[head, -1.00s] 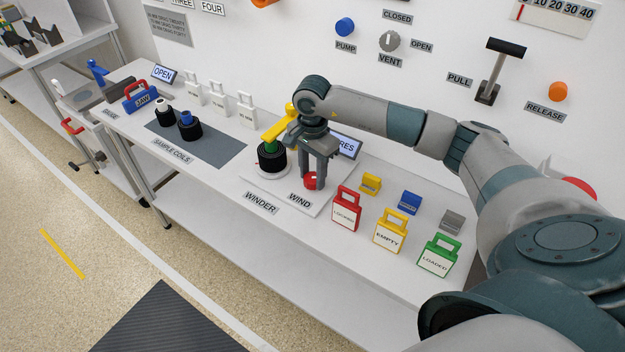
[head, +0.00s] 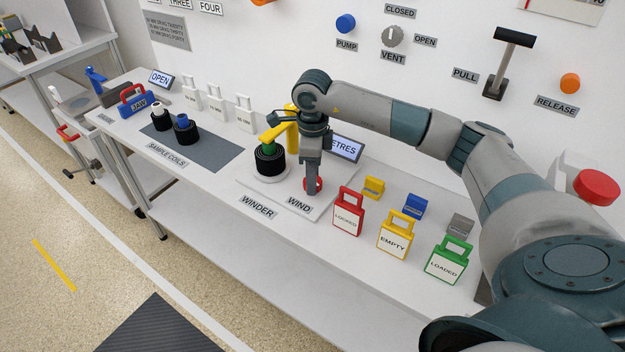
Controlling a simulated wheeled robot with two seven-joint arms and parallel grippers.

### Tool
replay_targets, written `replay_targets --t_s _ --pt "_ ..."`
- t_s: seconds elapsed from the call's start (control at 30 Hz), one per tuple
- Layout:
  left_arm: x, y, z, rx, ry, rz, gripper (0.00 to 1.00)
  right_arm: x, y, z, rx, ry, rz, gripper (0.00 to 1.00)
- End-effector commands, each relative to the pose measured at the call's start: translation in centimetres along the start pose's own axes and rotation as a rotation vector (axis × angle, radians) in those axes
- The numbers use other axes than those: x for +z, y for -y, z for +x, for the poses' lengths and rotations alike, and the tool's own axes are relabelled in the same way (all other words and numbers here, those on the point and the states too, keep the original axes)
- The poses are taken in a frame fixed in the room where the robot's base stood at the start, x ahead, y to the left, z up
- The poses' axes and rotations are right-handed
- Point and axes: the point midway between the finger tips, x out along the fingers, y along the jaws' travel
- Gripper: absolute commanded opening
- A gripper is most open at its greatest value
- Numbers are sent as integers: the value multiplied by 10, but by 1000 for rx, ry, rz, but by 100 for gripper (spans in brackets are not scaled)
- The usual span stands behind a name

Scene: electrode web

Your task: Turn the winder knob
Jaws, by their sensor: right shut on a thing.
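The red winder knob (head: 318,184) sits on the white winder plate, just above the WIND label (head: 299,204). My right gripper (head: 312,190) points down over it, shut on the knob, and its fingers hide part of it. The winder (head: 270,163) stands just left of the gripper, with a black coil on a white round base and a green and yellow top. The WINDER label (head: 257,207) is in front of it. A display (head: 346,148) ending in "ETRES" stands behind the gripper, partly hidden. My left gripper is not in view.
Red (head: 347,212), yellow (head: 396,237) and green (head: 447,262) tags stand right of the knob, with small blocks behind them. Sample coils (head: 181,131) stand on a grey mat to the left. Wall controls include a black pull lever (head: 508,62).

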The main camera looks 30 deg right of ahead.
Motion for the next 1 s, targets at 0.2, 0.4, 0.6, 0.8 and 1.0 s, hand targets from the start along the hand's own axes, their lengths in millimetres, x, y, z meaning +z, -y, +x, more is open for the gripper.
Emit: replay_targets --t_s 0.2,0.4,0.6,0.8,1.0 --pt "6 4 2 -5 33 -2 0 0 1 0 -2 0 106 14" --pt "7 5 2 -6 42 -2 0 0 1 -1 -2 0 143 14" --pt "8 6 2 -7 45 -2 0 0 1 -1 -2 0 148 14" --pt "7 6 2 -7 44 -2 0 0 1 -1 -2 0 147 43" --pt "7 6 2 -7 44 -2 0 0 1 -1 -1 0 146 55"
